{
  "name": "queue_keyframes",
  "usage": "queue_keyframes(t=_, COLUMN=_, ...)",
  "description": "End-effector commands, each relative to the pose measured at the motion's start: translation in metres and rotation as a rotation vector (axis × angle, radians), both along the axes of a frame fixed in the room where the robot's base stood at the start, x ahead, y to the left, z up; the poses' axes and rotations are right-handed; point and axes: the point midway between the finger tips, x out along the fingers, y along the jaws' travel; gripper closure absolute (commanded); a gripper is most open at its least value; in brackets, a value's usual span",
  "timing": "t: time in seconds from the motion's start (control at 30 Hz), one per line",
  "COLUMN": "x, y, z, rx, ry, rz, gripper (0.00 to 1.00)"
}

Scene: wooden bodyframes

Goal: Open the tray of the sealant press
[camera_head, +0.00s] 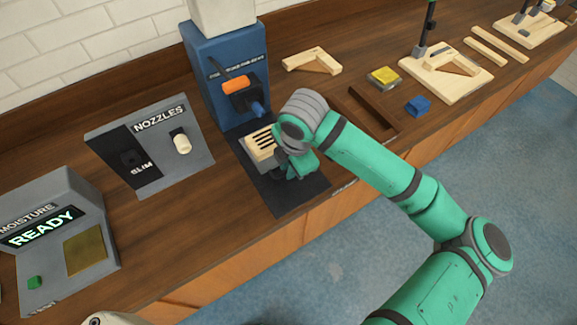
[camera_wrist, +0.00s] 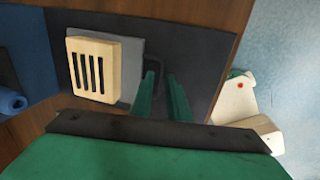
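The blue sealant press (camera_head: 213,60) stands at the back of the bench, with an orange part on its front. Its grey tray (camera_wrist: 130,66) carries a pale slotted block (camera_head: 259,145), which also shows in the wrist view (camera_wrist: 92,70). A dark handle (camera_wrist: 157,60) stands at the tray's outer side. My gripper (camera_wrist: 160,76) is open, its two green fingers apart at the handle, with part of the handle seen between them. I cannot tell whether they touch it. In the head view my wrist hides much of the gripper (camera_head: 290,165) and the handle.
A dark mat (camera_head: 290,195) lies under the press and reaches the bench's front edge. The nozzle panel (camera_head: 150,145) and moisture unit (camera_head: 65,240) stand to the left. A wooden frame (camera_head: 312,61), yellow pad (camera_head: 383,76) and blue block (camera_head: 418,106) lie to the right.

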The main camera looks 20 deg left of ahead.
Motion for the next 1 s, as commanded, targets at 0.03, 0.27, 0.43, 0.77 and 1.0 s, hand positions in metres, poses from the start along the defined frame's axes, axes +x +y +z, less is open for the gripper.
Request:
queue_keyframes(t=0.03, x=0.0001, y=0.0, z=-0.0005, rx=0.0, ry=0.0, rz=0.0, gripper=0.85)
queue_keyframes(t=0.27, x=0.0, y=0.0, z=-0.0003, rx=0.0, ry=0.0, rz=0.0, gripper=0.96)
queue_keyframes(t=0.43, x=-0.0001, y=0.0, z=-0.0002, rx=0.0, ry=0.0, rz=0.0, gripper=1.0)
queue_keyframes(t=0.77, x=0.0, y=-0.0001, z=0.0, rx=0.0, ry=0.0, rz=0.0, gripper=1.0)
queue_keyframes(t=1.0, x=0.0003, y=-0.0003, z=0.0002, rx=-0.001, ry=-0.001, rz=0.0, gripper=1.0)
